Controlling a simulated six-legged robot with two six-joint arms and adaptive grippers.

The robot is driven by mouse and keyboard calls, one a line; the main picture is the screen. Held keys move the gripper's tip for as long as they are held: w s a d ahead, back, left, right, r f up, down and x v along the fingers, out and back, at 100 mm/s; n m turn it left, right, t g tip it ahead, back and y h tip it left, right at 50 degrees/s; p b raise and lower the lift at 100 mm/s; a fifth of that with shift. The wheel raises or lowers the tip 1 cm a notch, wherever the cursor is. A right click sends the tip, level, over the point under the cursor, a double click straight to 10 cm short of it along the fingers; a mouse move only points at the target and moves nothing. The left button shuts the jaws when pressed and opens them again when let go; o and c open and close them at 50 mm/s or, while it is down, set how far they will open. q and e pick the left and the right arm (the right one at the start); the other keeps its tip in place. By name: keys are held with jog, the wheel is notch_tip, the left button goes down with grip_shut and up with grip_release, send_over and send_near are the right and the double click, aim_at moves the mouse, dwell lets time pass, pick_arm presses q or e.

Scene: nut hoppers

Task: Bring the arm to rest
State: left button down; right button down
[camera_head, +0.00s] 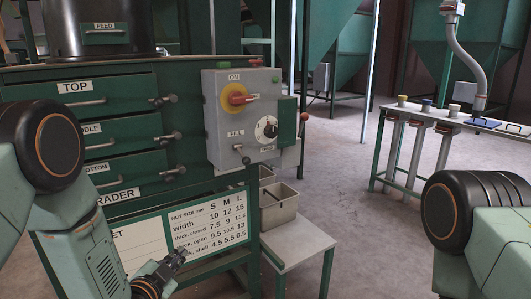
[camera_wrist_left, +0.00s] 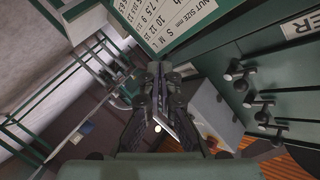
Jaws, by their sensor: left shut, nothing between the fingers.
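My left arm comes in from the left in the head view, bent, with its dark round joint in front of the drawers. My left gripper (camera_head: 172,264) is low in the picture, in front of the lower part of the size sign. It is shut and empty. In the left wrist view the two dark fingers of my left gripper (camera_wrist_left: 161,72) meet at their tips, with nothing between them. At the right edge of the head view a dark joint and a green link of my right arm show. The right gripper is out of view.
The green grader cabinet (camera_head: 124,143) has drawers with protruding handles and latches. A grey control box (camera_head: 222,140) with a red and yellow knob is on its right. A white side table (camera_head: 295,241) holds bins (camera_head: 279,204). A bench (camera_head: 455,122) stands right; open floor lies between.

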pick_arm(q)
jog(key=s+f+n+g+y+p, duration=0.1)
jog(key=s+f+n+g, duration=0.3)
jog(key=s+f, duration=0.4)
jog(key=s+f+n+g, duration=0.4)
jog(key=s+f, duration=0.2)
jog(key=s, duration=0.4)
jog(key=s+f+n+g+y+p, duration=0.1)
jog(key=s+g, duration=0.6)
jog(key=s, duration=1.5)
jog(key=shift+s+a+f+n+p, duration=0.2)
jog(key=shift+a+f+n+p, duration=0.25)
jog(key=shift+n+p, duration=0.3)
